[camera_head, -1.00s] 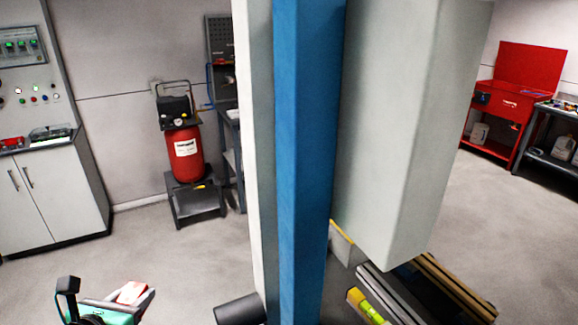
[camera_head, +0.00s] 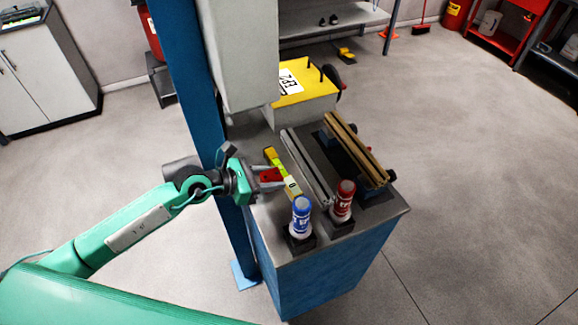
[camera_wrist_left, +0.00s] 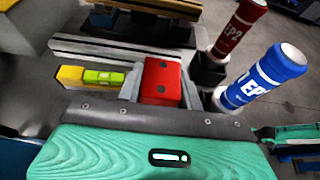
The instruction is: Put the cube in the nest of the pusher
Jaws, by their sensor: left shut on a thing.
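My left gripper (camera_head: 270,178) is shut on a red cube (camera_head: 271,174) at the left side of the blue bench (camera_head: 315,278). In the left wrist view, the cube (camera_wrist_left: 161,78) sits between the two grey fingers (camera_wrist_left: 160,90), with dark dots on its faces. I cannot tell its height above the bench top. The pusher and its nest cannot be told apart for certain. Grey rails (camera_head: 307,165) and a brown-edged bar (camera_head: 356,150) lie right of the cube. My right gripper is not in view.
A yellow spirit level (camera_head: 283,172) lies just right of the cube. A blue bottle (camera_head: 301,216) and a red bottle (camera_head: 343,201) stand in dark holders at the bench front. A blue post (camera_head: 190,75) and a grey column (camera_head: 240,50) rise behind the gripper. A yellow-topped box (camera_head: 300,85) stands behind.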

